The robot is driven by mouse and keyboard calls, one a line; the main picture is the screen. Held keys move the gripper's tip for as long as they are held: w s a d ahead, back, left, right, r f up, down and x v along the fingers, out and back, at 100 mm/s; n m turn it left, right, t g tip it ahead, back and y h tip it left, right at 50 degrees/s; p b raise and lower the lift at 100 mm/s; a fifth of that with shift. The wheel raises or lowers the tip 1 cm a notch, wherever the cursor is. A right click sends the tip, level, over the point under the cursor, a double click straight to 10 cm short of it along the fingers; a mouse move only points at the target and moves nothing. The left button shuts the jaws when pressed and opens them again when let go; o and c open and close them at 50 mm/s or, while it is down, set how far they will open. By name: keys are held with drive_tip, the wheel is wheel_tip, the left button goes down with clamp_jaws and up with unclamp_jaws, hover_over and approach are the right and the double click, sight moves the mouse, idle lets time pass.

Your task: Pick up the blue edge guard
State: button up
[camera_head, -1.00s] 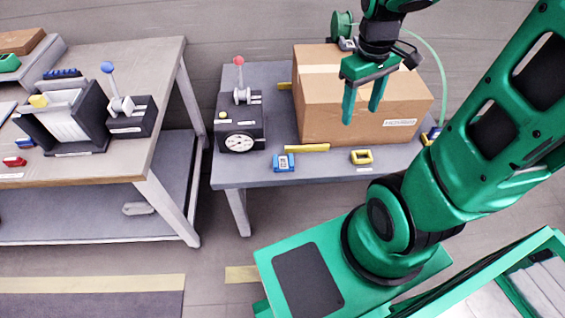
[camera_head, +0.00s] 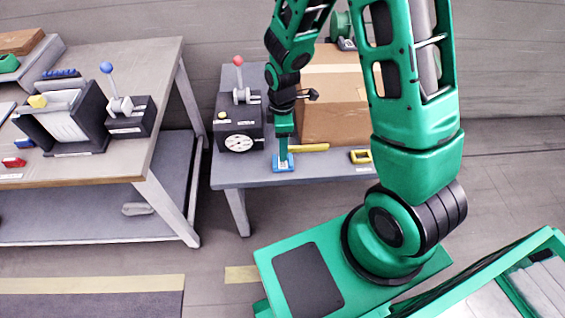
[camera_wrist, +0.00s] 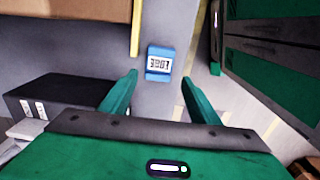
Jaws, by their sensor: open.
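The blue edge guard (camera_head: 275,164), with a white printed label, sits at the front edge of the small grey table. In the wrist view the edge guard (camera_wrist: 160,53) lies just beyond my fingertips, centred in the gap between them. My gripper (camera_head: 283,157) points down over it, and a finger hides part of it in the head view. In the wrist view my gripper (camera_wrist: 158,80) is open with nothing between its fingers. Whether the fingertips are level with the guard is hard to tell.
A cardboard box (camera_head: 335,118) stands right of my gripper on the grey table (camera_head: 235,175). A yellow strip (camera_head: 308,148) and a yellow-framed piece (camera_head: 360,156) lie before it. A black dial box (camera_head: 240,125) stands close on the left.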

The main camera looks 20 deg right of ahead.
drive_tip(key=shift+d+f, duration=0.15)
drive_tip(key=shift+f, duration=4.3)
drive_tip(key=c, duration=1)
drive_tip(key=shift+o, duration=0.2)
